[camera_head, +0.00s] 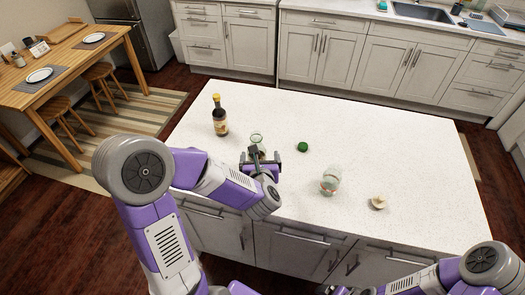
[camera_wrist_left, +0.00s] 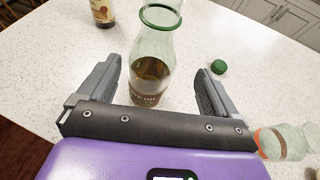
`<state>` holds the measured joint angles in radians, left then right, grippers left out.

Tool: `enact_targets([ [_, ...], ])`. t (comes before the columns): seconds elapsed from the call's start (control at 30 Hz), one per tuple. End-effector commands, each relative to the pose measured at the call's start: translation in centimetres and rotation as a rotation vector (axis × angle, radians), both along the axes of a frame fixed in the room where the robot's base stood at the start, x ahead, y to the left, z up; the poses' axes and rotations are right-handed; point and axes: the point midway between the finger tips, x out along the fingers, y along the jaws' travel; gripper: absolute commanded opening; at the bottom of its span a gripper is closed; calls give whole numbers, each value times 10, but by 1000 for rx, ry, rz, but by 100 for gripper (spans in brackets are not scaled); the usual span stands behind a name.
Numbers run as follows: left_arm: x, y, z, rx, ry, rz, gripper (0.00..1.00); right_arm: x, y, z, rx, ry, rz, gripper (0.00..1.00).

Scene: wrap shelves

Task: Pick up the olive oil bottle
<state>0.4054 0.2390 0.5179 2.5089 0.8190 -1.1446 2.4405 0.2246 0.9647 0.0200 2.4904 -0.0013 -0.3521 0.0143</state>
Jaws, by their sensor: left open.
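The olive oil bottle (camera_wrist_left: 150,75) is clear glass with dark yellow-brown oil low inside, a partly readable label and a green ring at its open neck. It stands upright on the white island counter. In the head view the bottle (camera_head: 257,139) is mostly hidden behind my left gripper (camera_head: 261,157). In the left wrist view my left gripper (camera_wrist_left: 160,70) is open, with one finger on each side of the bottle and visible gaps between. My right arm is at the bottom right of the head view; its gripper is too cut off to read.
A dark bottle with a yellow cap (camera_head: 220,118) stands left of the olive oil. A green round cap (camera_head: 302,147) lies to the right. A clear glass container (camera_head: 330,181) and a pale garlic-like item (camera_head: 378,202) are further right. The counter's far right (camera_head: 420,140) is clear.

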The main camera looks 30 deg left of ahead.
Motion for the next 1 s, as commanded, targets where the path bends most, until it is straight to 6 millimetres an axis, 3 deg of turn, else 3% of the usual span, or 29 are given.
enact_targets([
  [0.5, 49, 37, -23, -2, 2, 1, 93, 0, 0, 3, 0, 0, 0, 97],
  [0.77, 52, 39, -24, -1, 1, 0, 93, 0, 0, 3, 0, 0, 0, 97],
  [1.0, 52, 38, -24, 0, 1, 0, 59, 0, 0, 3, 0, 0, 0, 97],
])
